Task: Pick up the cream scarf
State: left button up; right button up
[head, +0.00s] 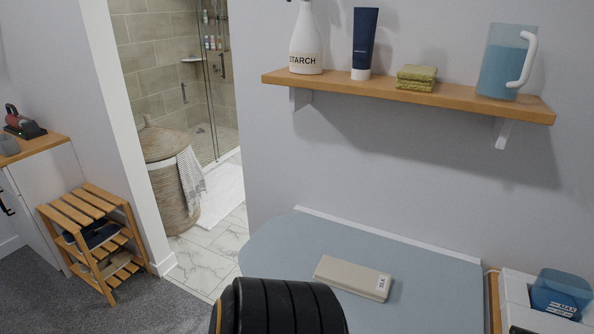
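A folded cream cloth (352,278), which looks like the cream scarf, lies flat on the pale blue board (420,265). It has a small printed label near its right end. Neither of my grippers is in view, and nothing is seen touching the cloth.
A black ribbed shape stands at the bottom centre, just left of the cloth. A white appliance with a blue tank (562,291) is at the right. Above, a wooden shelf (420,98) holds a starch bottle (306,45), a tube, green cloths and a jug. A slatted rack (88,213) stands left.

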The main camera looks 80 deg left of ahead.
aim_at(371, 284)
jog(key=u, duration=2.05)
